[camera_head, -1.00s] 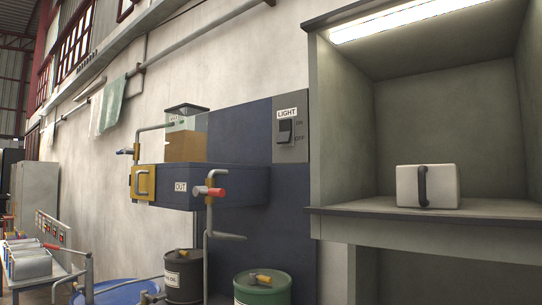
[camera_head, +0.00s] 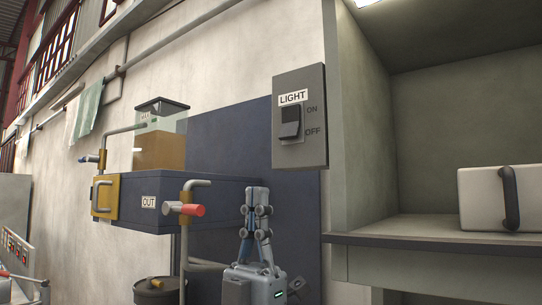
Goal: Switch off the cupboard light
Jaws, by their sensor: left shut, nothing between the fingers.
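The light switch (camera_head: 291,122) is a dark rocker on a grey plate (camera_head: 314,145), labelled LIGHT, with ON above and OFF below. The plate is on the wall left of the cupboard (camera_head: 357,160). The cupboard lamp (camera_head: 366,2) is lit, with only its end showing at the top edge. My left gripper (camera_head: 257,192) points up, below and left of the switch and apart from it in the picture. Its fingers are together and empty. My right gripper does not show.
A white case (camera_head: 500,198) with a black handle stands on the cupboard shelf (camera_head: 440,229). Left of my gripper are a blue box (camera_head: 150,205) labelled OUT, a red-handled valve (camera_head: 184,209) and pipes. The wall in front of the switch is free.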

